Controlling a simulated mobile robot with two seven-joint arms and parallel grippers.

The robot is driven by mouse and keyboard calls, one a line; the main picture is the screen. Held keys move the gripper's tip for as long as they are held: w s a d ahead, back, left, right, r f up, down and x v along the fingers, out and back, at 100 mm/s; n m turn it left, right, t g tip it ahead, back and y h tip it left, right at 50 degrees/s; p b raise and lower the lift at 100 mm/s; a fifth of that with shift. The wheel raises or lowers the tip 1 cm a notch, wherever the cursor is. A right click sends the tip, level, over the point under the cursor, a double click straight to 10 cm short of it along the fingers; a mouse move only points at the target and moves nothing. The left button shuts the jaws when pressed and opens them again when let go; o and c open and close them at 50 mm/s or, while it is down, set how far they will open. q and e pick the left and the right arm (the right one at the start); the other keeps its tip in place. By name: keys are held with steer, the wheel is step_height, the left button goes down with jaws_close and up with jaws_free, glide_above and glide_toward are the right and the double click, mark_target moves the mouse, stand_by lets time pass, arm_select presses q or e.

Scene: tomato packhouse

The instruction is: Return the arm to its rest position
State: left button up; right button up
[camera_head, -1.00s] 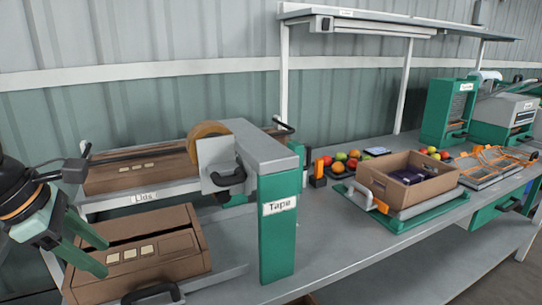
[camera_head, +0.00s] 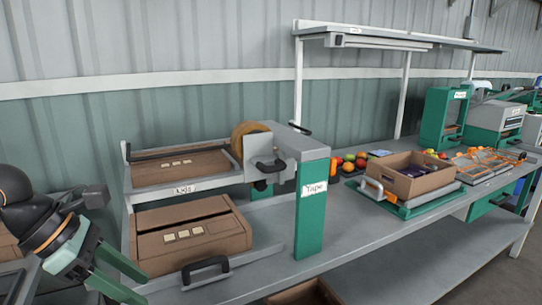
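My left gripper (camera_head: 122,281) is at the lower left of the head view, with its two green fingers spread apart and nothing between them. Its arm comes in from the left edge. My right gripper is not in view.
A two-level rack holds cardboard lids (camera_head: 180,167) above the lower box. A green post labelled Tape (camera_head: 311,215) carries a tape roll (camera_head: 250,140). An open carton (camera_head: 412,180) stands on a green-based scale, with tomatoes (camera_head: 349,160) behind. An overhead shelf (camera_head: 400,38) spans the bench.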

arm_select(q)
steer(key=d+n+t+h, duration=0.2)
steer(key=d+n+h, duration=0.9)
steer(key=d+h, duration=0.45)
steer(key=w+a+f+n+t+y, duration=0.1)
steer(key=a+f+n+t+y, duration=0.1)
steer(key=f+n+t+y, duration=0.45)
steer(key=w+a+f+n+t+y, duration=0.15)
steer(key=f+n+y, duration=0.25)
steer(key=f+n, duration=0.6)
steer(key=w+a+f+n+t+y, duration=0.25)
steer(key=f+n+y, duration=0.3)
steer(key=n, duration=0.65)
steer(key=s+d+f+n+g+y, duration=0.1)
steer(key=s+f+n+g+y, duration=0.4)
steer(key=s+f, duration=1.15)
steer(key=a+r+n+g+h+p, duration=0.1)
steer(key=a+r+n+p, duration=0.1)
steer(key=r+p, duration=1)
steer(key=a+p, duration=0.1)
steer(key=p, duration=0.3)
steer(key=shift+w+r+h, duration=0.15)
steer(key=shift+w+h, duration=0.15)
steer(key=shift+h, duration=0.05)
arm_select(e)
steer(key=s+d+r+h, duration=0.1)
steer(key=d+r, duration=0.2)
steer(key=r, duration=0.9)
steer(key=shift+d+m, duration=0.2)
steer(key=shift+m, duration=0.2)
